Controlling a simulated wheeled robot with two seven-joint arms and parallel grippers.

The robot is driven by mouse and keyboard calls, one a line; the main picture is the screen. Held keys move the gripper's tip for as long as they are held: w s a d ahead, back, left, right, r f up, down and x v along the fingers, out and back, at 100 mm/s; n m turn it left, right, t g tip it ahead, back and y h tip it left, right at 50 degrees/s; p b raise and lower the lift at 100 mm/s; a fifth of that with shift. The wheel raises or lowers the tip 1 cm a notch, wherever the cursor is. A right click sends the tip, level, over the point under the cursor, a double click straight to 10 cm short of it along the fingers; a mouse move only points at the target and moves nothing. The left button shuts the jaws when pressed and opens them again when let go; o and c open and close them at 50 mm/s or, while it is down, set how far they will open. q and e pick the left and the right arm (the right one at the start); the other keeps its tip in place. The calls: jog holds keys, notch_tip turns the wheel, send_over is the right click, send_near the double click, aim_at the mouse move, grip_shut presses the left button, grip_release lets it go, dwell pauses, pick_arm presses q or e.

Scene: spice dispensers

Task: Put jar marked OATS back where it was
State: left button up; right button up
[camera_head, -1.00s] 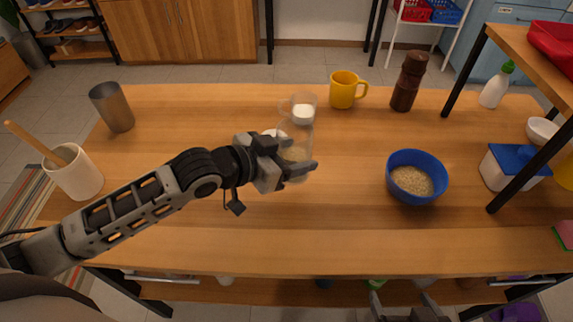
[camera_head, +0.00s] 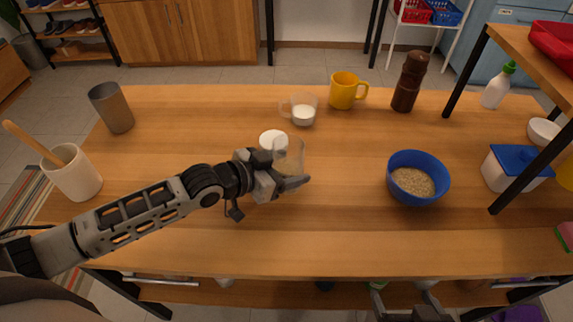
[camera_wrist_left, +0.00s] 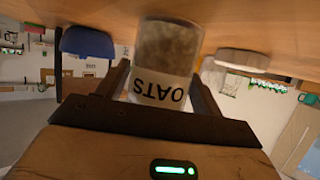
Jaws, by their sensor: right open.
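My left gripper (camera_head: 280,184) is shut on the clear jar (camera_head: 291,154), near the middle of the table. In the left wrist view the jar (camera_wrist_left: 166,60) sits between the two fingers, its OATS label facing the camera upside down and its contents brownish. The jar is at or just above the table top; I cannot tell whether it touches. A white round lid (camera_head: 272,138) lies on the table just behind the jar, and it also shows in the left wrist view (camera_wrist_left: 242,60). My right gripper (camera_head: 402,294) is open and empty below the table's front edge.
A blue bowl (camera_head: 416,178) of oats stands to the right. Behind are a glass cup (camera_head: 303,110) of white content, a yellow mug (camera_head: 344,90) and a brown grinder (camera_head: 409,82). A metal cup (camera_head: 112,108) and utensil crock (camera_head: 74,174) stand left. The front table area is clear.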

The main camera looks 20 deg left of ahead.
pick_arm(q)
jog(key=shift+o, duration=0.9)
jog(key=shift+r, duration=0.15)
jog(key=shift+a+r, duration=0.1)
jog(key=v, duration=1.2)
jog(key=shift+p, duration=0.45)
